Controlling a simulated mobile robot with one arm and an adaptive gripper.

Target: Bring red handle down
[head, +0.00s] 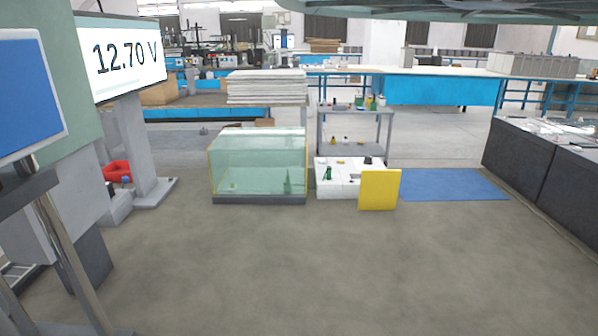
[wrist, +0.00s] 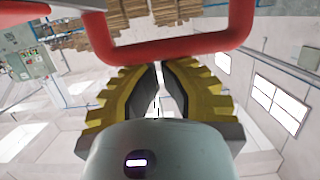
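In the wrist view a red U-shaped handle (wrist: 170,51) crosses the upper part of the picture, its bar running side to side and its two arms reaching up to the top edge. My gripper (wrist: 160,66) has yellow and dark grey ridged fingers, closed together at the tips with only a thin slit between them. The tips lie just below the red bar, and the bar is not between the fingers. I cannot tell whether they touch it. My gripper does not show in the head view.
A screen (head: 125,58) reading 12.70 V stands at the left. A glass tank (head: 258,165), a yellow panel (head: 379,190) and a blue mat (head: 453,184) lie ahead. Dark cabinets (head: 525,160) stand at the right. The floor (head: 300,270) in front is clear.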

